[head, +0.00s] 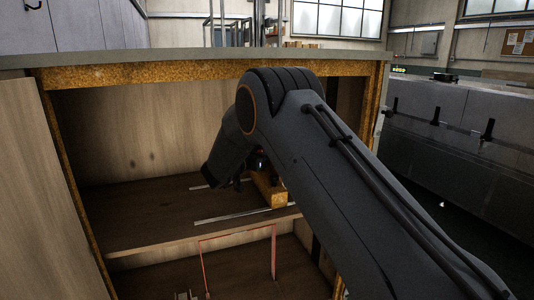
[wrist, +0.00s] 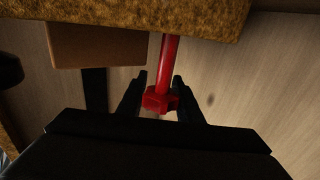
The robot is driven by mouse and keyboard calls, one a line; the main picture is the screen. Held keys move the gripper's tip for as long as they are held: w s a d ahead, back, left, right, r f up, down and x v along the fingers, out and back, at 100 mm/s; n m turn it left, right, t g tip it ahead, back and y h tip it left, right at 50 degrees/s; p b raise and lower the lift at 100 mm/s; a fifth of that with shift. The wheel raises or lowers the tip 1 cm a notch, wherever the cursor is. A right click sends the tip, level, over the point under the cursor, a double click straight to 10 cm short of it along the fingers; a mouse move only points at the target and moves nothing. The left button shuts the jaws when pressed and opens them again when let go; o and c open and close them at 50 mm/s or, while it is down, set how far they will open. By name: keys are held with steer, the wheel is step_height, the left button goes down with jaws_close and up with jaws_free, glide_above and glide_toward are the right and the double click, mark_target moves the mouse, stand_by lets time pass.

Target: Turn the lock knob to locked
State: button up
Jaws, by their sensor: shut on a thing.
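In the wrist view, a red knob (wrist: 160,100) sits at the end of a straight red stem (wrist: 169,58). The stem runs up behind a rough yellow-brown edge. My gripper (wrist: 158,98) has one dark finger on each side of the knob and is shut on it. No mark showing a locked or unlocked position is readable. In the head view, my arm reaches into an open wooden cabinet (head: 150,140), and its bent links hide most of the gripper and the knob.
A yellow-brown block (head: 268,188) is beside my wrist, above the cabinet shelf (head: 140,228). Metal rails (head: 235,216) lie on the shelf. A thin red frame (head: 238,233) stands below. A wooden panel (head: 40,180) borders the left. Grey cabinets (head: 450,130) stand at right.

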steer(key=m+g+h+b, duration=0.2)
steer(key=g+b, duration=0.1)
steer(key=b, duration=0.1)
steer(key=s+d+m+g+h+b, duration=0.1)
steer(key=m+g+h+b, duration=0.1)
steer(key=m+g+b, duration=0.1)
steer(key=s+m+g+h+b, duration=0.1)
steer(key=m+g+h+b, duration=0.1)
steer(key=b, duration=0.4)
steer(key=shift+d+f+m+g+h+b, duration=0.1)
steer(key=shift+m+g+h+b, duration=0.15)
steer(key=shift+g, duration=0.35)
steer(key=shift+d+f+m+g+h+b, duration=0.15)
steer(key=shift+m+g, duration=0.1)
steer(key=shift+g, duration=0.35)
steer(key=shift+s+r+b, duration=0.1)
steer(key=shift+r+b, duration=0.15)
steer(key=shift+b, duration=0.05)
steer(key=o, duration=1)
steer(key=shift+a, duration=0.15)
